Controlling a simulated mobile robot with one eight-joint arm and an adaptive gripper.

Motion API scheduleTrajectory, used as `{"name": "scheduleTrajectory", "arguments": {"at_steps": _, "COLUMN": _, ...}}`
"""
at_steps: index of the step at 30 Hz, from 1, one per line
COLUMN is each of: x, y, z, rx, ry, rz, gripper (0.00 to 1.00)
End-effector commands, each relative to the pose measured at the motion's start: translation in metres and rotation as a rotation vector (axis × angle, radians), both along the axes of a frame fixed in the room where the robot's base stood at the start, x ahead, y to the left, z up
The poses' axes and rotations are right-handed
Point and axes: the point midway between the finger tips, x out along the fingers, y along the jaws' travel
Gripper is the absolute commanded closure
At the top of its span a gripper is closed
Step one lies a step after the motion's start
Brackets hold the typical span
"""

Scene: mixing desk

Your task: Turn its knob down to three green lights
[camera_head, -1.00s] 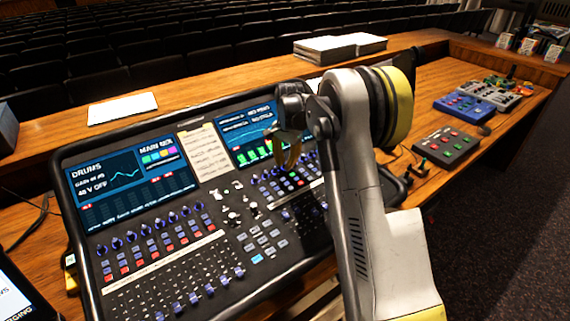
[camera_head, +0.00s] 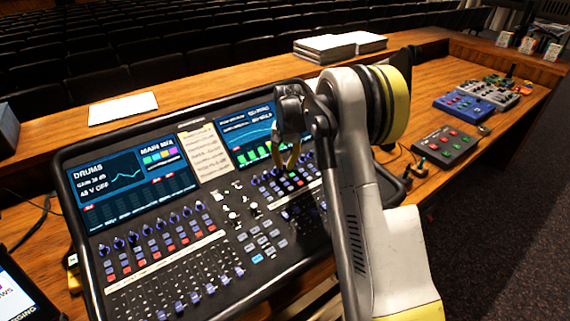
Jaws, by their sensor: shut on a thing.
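The mixing desk (camera_head: 62,185) is a black console with two lit screens and rows of blue knobs, buttons and faders. My gripper (camera_head: 292,166) points down over the upper right knob row, just below the right screen (camera_head: 236,128). Its yellowish fingers are closed on a small knob, which they mostly hide. Green bars (camera_head: 250,155) show on the right screen, partly covered by my gripper. The exact count of lit green lights is hard to tell.
A paper note (camera_head: 205,153) lies between the screens. A grey box with coloured buttons (camera_head: 445,146) and a blue pedal (camera_head: 464,107) stand to the right on the wooden desk. A white sheet (camera_head: 122,108) and stacked papers (camera_head: 340,46) lie on the back ledge.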

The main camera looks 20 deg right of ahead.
Motion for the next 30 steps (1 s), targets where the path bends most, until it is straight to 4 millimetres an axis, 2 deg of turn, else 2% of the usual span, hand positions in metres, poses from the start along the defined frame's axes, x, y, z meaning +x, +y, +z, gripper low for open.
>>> {"name": "scheduleTrajectory", "arguments": {"at_steps": 10, "x": 0.000, "y": 0.001, "z": 0.000, "rx": 0.001, "ry": 0.002, "rz": 0.004, "gripper": 1.00}}
{"name": "scheduleTrajectory", "arguments": {"at_steps": 12, "x": 0.000, "y": 0.001, "z": 0.000, "rx": 0.001, "ry": 0.002, "rz": 0.004, "gripper": 0.75}}
{"name": "scheduleTrajectory", "arguments": {"at_steps": 13, "x": 0.000, "y": 0.001, "z": 0.000, "rx": 0.001, "ry": 0.002, "rz": 0.004, "gripper": 0.66}}
{"name": "scheduleTrajectory", "arguments": {"at_steps": 14, "x": 0.000, "y": 0.001, "z": 0.000, "rx": 0.001, "ry": 0.002, "rz": 0.004, "gripper": 0.64}}
{"name": "scheduleTrajectory", "arguments": {"at_steps": 23, "x": 0.000, "y": 0.000, "z": 0.001, "rx": 0.000, "ry": 0.001, "rz": 0.003, "gripper": 0.64}}
{"name": "scheduleTrajectory", "arguments": {"at_steps": 26, "x": -0.001, "y": 0.000, "z": 0.010, "rx": 0.000, "ry": 0.001, "rz": 0.003, "gripper": 0.64}}
{"name": "scheduleTrajectory", "arguments": {"at_steps": 30, "x": -0.003, "y": 0.000, "z": 0.037, "rx": 0.000, "ry": 0.001, "rz": 0.003, "gripper": 0.64}}
